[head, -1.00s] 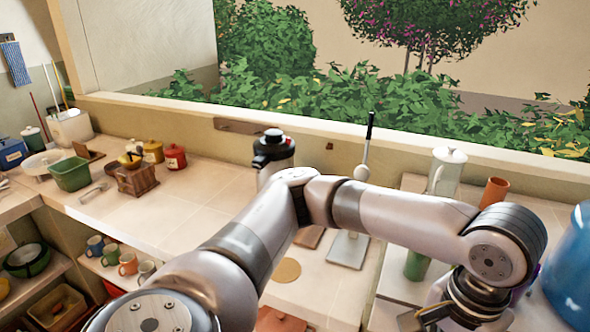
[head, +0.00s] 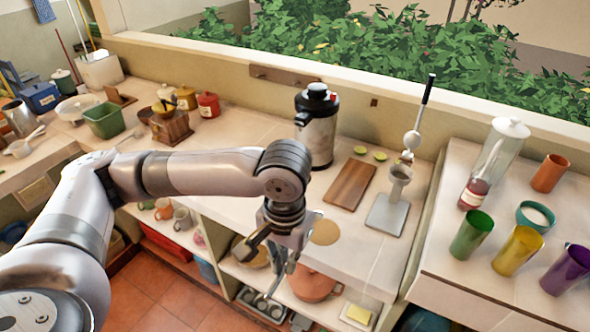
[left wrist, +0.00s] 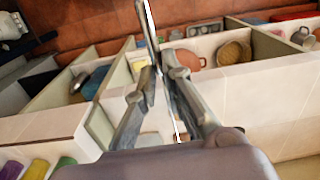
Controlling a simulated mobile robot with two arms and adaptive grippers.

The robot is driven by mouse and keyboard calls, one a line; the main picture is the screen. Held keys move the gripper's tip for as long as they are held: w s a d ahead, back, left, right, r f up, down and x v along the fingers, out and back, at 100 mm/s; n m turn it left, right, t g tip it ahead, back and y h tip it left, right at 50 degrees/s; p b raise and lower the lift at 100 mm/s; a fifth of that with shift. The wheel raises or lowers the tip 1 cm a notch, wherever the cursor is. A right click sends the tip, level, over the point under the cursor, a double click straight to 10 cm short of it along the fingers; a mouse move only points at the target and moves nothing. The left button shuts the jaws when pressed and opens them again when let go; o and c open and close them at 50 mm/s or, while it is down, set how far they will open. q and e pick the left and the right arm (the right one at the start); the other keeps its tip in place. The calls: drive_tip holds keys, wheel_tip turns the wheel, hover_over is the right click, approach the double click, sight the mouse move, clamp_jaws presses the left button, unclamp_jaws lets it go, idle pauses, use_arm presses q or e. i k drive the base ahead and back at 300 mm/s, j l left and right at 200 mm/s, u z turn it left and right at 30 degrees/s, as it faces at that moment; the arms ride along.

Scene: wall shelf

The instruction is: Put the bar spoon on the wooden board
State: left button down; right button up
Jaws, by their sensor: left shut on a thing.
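The wooden board (head: 350,185) lies flat on the counter, bare on top, between the steel blender-like appliance and the lever press. My left gripper (head: 283,264) hangs down at the counter's front edge, to the left of and nearer than the board. In the left wrist view the left gripper (left wrist: 164,84) is shut on the bar spoon (left wrist: 149,28), a thin shiny metal rod running between its fingers. The spoon's ends are hard to make out in the head view. My right gripper is not in view.
A dark-topped appliance (head: 317,128) stands left of the board, the lever press (head: 388,212) right of it. Lime halves (head: 380,155) lie behind. A round cork mat (head: 325,232) lies near the front edge. Coloured cups (head: 517,252) stand on the right counter.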

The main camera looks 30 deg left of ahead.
sight(352, 182)
drive_tip(key=i+j+u, duration=0.25)
drive_tip(key=i+z, duration=0.75)
drive_tip(key=k+j, duration=0.05)
drive_tip(key=k, duration=0.05)
